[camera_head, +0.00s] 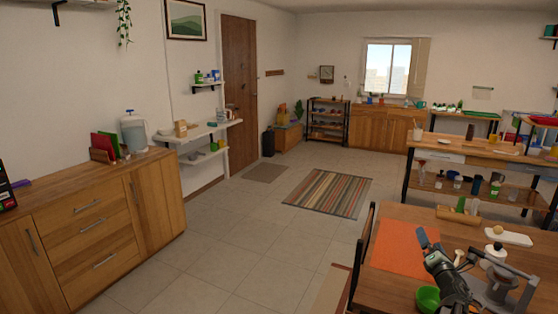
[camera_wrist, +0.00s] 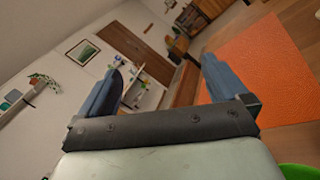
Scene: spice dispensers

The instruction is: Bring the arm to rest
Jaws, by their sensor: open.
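My gripper (camera_head: 429,241) shows at the lower right of the head view, above the wooden table. Its two blue-grey fingers stand apart, with nothing between them. In the wrist view the open gripper (camera_wrist: 165,75) points out across the room, and the picture is tilted. An orange mat (camera_head: 398,248) lies on the table beside and behind my gripper; it also fills the right of the wrist view (camera_wrist: 262,70). A green bowl (camera_head: 428,298) sits close to the arm at the front of the table, and its edge shows in the wrist view (camera_wrist: 298,172).
A grey device (camera_head: 503,285), a white lidded pot (camera_head: 494,254) and a white tray (camera_head: 508,237) stand right of the arm. A wooden roller (camera_head: 458,215) lies at the table's back. A chair (camera_head: 362,246) stands at its left edge. The floor (camera_head: 235,235) to the left is clear.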

